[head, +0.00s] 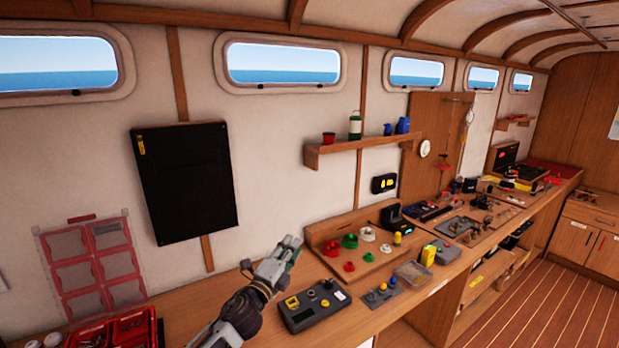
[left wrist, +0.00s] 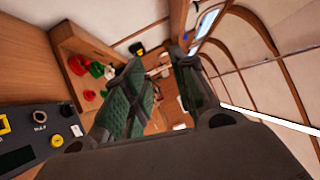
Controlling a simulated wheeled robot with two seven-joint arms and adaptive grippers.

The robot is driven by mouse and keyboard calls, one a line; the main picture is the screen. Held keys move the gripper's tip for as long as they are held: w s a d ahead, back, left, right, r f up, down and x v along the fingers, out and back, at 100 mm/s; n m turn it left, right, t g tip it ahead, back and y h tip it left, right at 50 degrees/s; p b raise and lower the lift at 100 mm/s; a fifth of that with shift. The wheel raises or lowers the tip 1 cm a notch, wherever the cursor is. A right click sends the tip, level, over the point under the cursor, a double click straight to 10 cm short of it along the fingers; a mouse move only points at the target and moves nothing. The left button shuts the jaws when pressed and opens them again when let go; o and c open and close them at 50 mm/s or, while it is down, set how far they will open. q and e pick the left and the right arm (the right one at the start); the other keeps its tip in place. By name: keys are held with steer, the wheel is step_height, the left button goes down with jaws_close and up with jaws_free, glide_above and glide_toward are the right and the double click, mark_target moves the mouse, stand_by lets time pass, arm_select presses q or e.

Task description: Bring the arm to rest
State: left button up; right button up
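My left arm comes in from the bottom of the head view, over the wooden bench (head: 365,318). My left gripper (head: 288,246) is raised beside the left end of the bench's board with red and green parts. In the left wrist view the two green-padded fingers of my left gripper (left wrist: 157,62) stand apart, with no object seen between them. The gripper points along the bench, away from me. My right arm and gripper do not show.
A red tray (head: 130,330) is at lower left. A black panel (head: 185,185) hangs on the wall.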

arm_select(q)
steer(key=s+a+f+n+g+y, duration=0.6)
steer(key=s+a+f+n+y, duration=0.3)
steer(key=s+a+f+n, duration=0.5)
steer(key=s+a+f+n+g, duration=0.1)
steer(key=s+f+n+g, duration=0.35)
steer(key=s, duration=0.65)
steer(key=s+a+f+n+g, duration=0.2)
steer(key=s+f+n+g, duration=0.25)
steer(key=s, duration=0.75)
step_height(320, 180, down, 36)
steer(key=s+b, duration=0.2)
steer(key=s, duration=0.1)
steer(key=s+a+f+g+b, duration=0.1)
steer(key=s+a+f, duration=0.1)
steer(key=s+f, duration=0.9)
steer(key=s+a+f+g+b, duration=0.1)
steer(key=s+a+f, duration=0.1)
steer(key=s+f, duration=0.8)
steer(key=shift+s+f+m+h, duration=0.3)
steer(key=shift+s+f+m, duration=0.1)
